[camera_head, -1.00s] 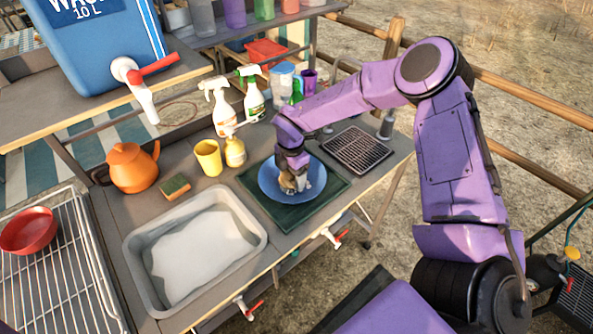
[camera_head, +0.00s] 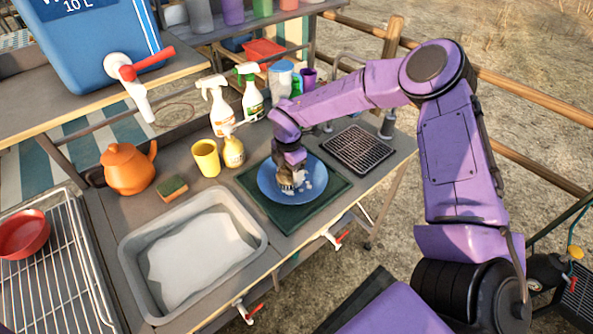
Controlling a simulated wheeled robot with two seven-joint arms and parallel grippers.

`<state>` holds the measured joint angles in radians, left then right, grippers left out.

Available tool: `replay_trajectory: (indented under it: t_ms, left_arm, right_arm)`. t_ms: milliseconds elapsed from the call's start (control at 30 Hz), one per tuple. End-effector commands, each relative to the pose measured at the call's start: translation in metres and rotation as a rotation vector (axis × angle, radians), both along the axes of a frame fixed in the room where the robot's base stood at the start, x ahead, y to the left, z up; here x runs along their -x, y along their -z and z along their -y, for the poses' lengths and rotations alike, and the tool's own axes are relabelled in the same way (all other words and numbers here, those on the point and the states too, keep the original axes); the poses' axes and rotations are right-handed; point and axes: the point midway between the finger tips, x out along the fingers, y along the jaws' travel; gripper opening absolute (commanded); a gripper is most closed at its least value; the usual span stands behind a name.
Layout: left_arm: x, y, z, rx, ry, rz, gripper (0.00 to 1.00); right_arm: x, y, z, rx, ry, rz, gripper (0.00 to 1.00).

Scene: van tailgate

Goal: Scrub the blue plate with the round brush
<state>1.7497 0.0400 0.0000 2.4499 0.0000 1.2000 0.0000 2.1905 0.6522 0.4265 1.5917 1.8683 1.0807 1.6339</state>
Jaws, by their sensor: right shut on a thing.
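The blue plate (camera_head: 313,191) lies on a dark green mat (camera_head: 262,204) on the counter, with white suds on its surface. My right gripper (camera_head: 288,172) points down over the left half of the plate. It is shut on the round brush (camera_head: 287,184), whose pale bristle end is down at the plate among the suds. The gripper hides most of the brush, and I cannot tell how firmly the bristles press. My left gripper does not show in the head view.
A grey basin of suds (camera_head: 128,262) stands left of the mat. A yellow cup (camera_head: 206,158), a sponge (camera_head: 172,188), an orange teapot (camera_head: 128,168) and spray bottles (camera_head: 252,100) stand behind. A black grate (camera_head: 358,149) lies to the right of the mat.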

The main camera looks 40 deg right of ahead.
Motion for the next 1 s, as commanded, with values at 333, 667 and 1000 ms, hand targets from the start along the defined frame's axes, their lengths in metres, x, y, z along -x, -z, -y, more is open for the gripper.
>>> replay_trajectory:
  t_ms: [333, 667, 1000]
  left_arm:
    - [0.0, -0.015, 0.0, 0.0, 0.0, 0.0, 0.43]
    - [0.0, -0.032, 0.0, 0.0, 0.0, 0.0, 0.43]
    - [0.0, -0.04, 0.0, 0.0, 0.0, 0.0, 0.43]
  right_arm:
    - [-0.001, -0.036, -0.008, 0.0, -0.005, 0.001, 0.42]
    - [-0.003, -0.066, -0.012, 0.0, -0.011, 0.002, 0.42]
    - [-0.004, -0.082, -0.014, 0.0, -0.015, 0.001, 0.42]
